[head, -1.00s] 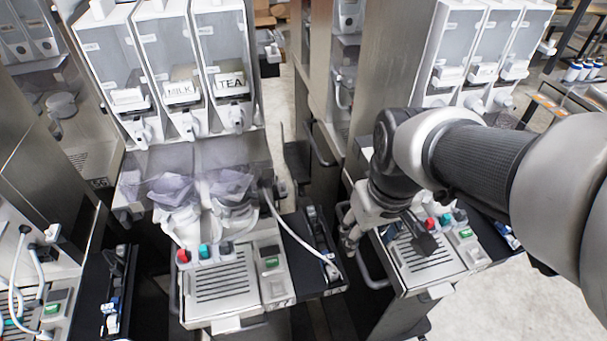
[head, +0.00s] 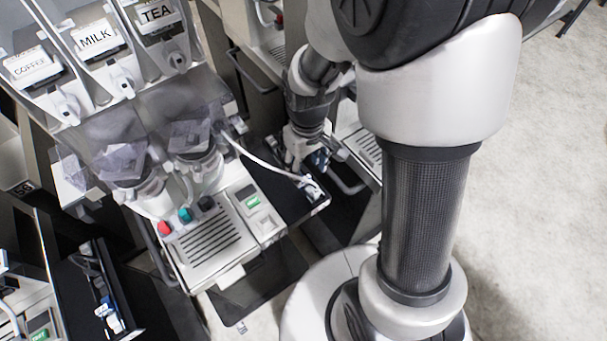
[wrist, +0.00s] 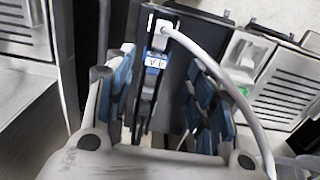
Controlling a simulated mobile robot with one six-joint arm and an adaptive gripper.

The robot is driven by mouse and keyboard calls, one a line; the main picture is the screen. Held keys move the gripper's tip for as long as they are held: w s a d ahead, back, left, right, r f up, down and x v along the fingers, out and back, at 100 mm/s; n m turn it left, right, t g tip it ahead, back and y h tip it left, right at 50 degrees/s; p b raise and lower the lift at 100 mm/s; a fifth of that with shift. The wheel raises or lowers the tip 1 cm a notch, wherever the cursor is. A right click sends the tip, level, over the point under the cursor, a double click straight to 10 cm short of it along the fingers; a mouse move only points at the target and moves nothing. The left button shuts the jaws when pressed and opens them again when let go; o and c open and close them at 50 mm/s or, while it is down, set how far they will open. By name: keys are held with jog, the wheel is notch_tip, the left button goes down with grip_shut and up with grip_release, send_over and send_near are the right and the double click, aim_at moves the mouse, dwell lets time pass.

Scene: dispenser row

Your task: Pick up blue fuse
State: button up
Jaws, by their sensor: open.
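In the wrist view, a small part with a blue band and a white label (wrist: 155,63), which looks like the blue fuse, sits in a narrow black holder. My gripper (wrist: 163,85) is open, with its blue-padded fingers on either side of that holder and nothing held between them. In the head view my gripper (head: 312,158) is low over the black side tray (head: 283,203) to the right of the dispenser. The fuse cannot be made out clearly there.
A white cable (wrist: 222,75) arches past the right finger to a white plug (wrist: 165,27) by the fuse. The coffee, milk and tea dispenser (head: 125,90) stands left, with a drip grille (head: 208,240) below. Another grille (head: 366,148) is on the right. Bare floor lies right.

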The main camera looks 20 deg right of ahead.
aim_at(305, 178)
jog(key=f, duration=0.2)
jog(key=f+b, duration=0.1)
jog(key=f, duration=0.1)
jog(key=w+f+b, duration=0.1)
jog(key=f, duration=0.1)
jog(key=shift+f, duration=0.4)
jog(key=shift+c, duration=0.4)
jog(key=c, duration=0.7)
jog(key=shift+r, duration=0.1)
jog(key=shift+c, duration=0.2)
notch_tip(305, 178, up, 20)
jog(key=p, duration=0.5)
jog(key=shift+p, duration=0.3)
jog(key=shift+r+p, duration=0.95)
jog(key=shift+r, duration=0.1)
